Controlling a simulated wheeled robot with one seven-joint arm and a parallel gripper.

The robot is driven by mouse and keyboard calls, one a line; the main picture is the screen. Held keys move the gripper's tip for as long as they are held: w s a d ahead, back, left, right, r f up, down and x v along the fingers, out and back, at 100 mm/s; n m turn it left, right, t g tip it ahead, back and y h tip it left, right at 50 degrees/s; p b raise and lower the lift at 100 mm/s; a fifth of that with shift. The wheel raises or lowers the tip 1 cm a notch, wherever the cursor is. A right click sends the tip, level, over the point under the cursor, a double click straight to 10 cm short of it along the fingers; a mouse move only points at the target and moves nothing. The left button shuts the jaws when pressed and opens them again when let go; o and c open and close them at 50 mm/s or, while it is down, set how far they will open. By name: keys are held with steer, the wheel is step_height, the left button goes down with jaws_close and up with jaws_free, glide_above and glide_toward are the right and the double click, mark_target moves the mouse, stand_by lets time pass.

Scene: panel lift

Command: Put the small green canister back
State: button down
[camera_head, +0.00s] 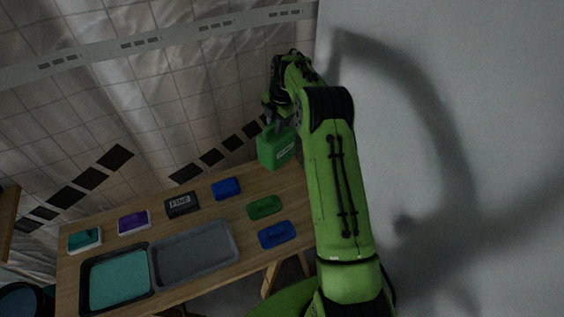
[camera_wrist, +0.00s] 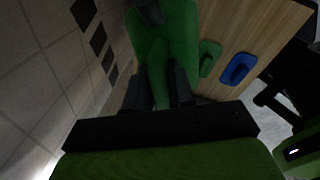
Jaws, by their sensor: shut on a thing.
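The small green canister (camera_head: 276,147) is at the back right of the wooden table, with a pale label on its front. My gripper (camera_head: 275,125) is above it and shut on its top part. In the wrist view the green canister (camera_wrist: 166,50) stands between the two dark fingers of my gripper (camera_wrist: 162,88), with a dark cap at its far end. I cannot tell whether its base touches the table. A flat green piece (camera_head: 265,207) and a flat blue piece (camera_head: 278,235) lie on the table in front of it; both also show in the wrist view.
The wooden table (camera_head: 68,290) also bears a grey tray (camera_head: 195,255), a tray with teal content (camera_head: 118,280), a dark block marked FINE (camera_head: 182,204), a blue block (camera_head: 226,188), a purple block (camera_head: 134,222) and a teal block (camera_head: 85,240). A pale wall (camera_head: 450,120) stands close on the right.

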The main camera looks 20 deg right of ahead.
step_height(320, 180, down, 9)
steer(key=shift+b, duration=0.6)
steer(key=c, duration=1)
jaws_free()
steer(key=shift+o, duration=0.2)
steer(key=r, duration=0.4)
steer(key=s+r+p, duration=0.1)
steer(key=r, duration=0.3)
steer(key=d+r, duration=0.1)
steer(key=r, duration=0.3)
steer(key=shift+s+d+p, duration=0.1)
steer(key=shift+s+p, duration=0.2)
steer(key=s+a+r+m+t+h, duration=0.1)
steer(key=s+a+r+m, duration=0.4)
steer(key=s+r, duration=0.35)
steer(key=s+a+r+m+t, duration=0.1)
steer(key=s+a+r+m, duration=0.3)
steer(key=s+r+m, duration=0.35)
steer(key=s+a+m+t, duration=0.2)
steer(key=s+m, duration=0.8)
steer(key=s, duration=1.1)
steer(key=shift+a+f, duration=0.3)
steer(key=shift+a, duration=0.45)
